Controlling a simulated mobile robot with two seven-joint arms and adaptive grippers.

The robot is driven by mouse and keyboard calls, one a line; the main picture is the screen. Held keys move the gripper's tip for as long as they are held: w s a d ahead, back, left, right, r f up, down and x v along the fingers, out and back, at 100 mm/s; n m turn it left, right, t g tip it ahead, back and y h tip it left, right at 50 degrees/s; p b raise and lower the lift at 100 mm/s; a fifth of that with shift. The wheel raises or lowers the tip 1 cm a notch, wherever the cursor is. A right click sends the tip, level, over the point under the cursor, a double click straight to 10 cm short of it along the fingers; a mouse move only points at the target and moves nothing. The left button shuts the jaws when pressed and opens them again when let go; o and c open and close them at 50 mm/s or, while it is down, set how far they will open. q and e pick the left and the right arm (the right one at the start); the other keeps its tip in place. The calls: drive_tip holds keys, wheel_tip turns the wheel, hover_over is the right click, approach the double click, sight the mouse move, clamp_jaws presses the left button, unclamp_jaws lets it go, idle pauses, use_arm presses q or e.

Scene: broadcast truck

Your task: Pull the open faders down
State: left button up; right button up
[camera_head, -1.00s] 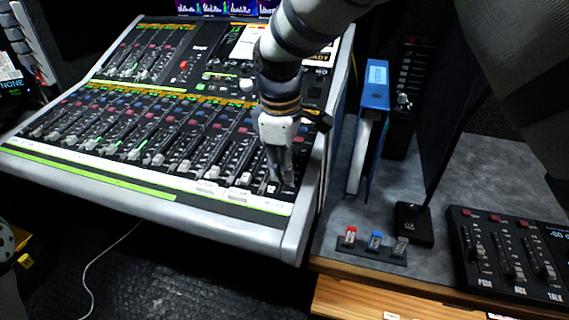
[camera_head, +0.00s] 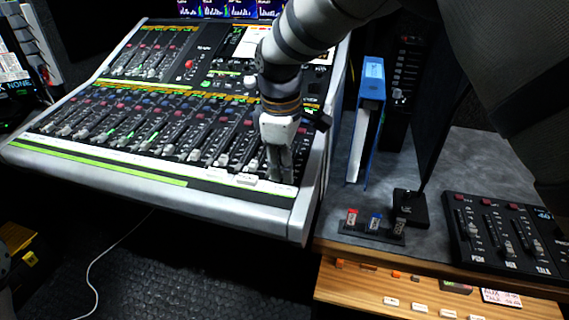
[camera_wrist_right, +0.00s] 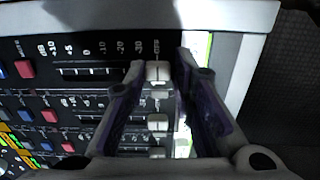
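The mixing console (camera_head: 265,207) has a long row of pale fader caps (camera_head: 168,150) along its lower front. Most of these caps sit low on their tracks, and a few green lights (camera_head: 128,135) show among them. My right gripper (camera_head: 281,177) points down at the console's right end, by the last fader. In the right wrist view, its open fingers (camera_wrist_right: 164,65) stand on either side of a white fader cap (camera_wrist_right: 158,72), with visible gaps. That cap is at the OFF end of its scale. More caps (camera_wrist_right: 158,122) lie in line beyond it. My left gripper is not in view.
A blue binder (camera_head: 371,90) stands right of the console. A small holder (camera_head: 370,232) with coloured pieces and a smaller fader panel (camera_head: 505,235) are on the grey desktop. A wooden drawer front (camera_head: 350,290) is below. My right arm crosses above the console.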

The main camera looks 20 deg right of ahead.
sight(281, 186)
drive_tip(key=shift+o, duration=1.3)
drive_tip(key=shift+s+a+f, duration=0.1)
drive_tip(key=shift+s+a, duration=0.05)
drive_tip(key=shift+a, duration=0.05)
drive_tip(key=shift+d, duration=0.1)
drive_tip(key=shift+r, duration=0.4)
wheel_tip(281, 186, up, 11)
drive_tip(key=s+a, duration=0.1)
drive_tip(key=shift+s, duration=0.15)
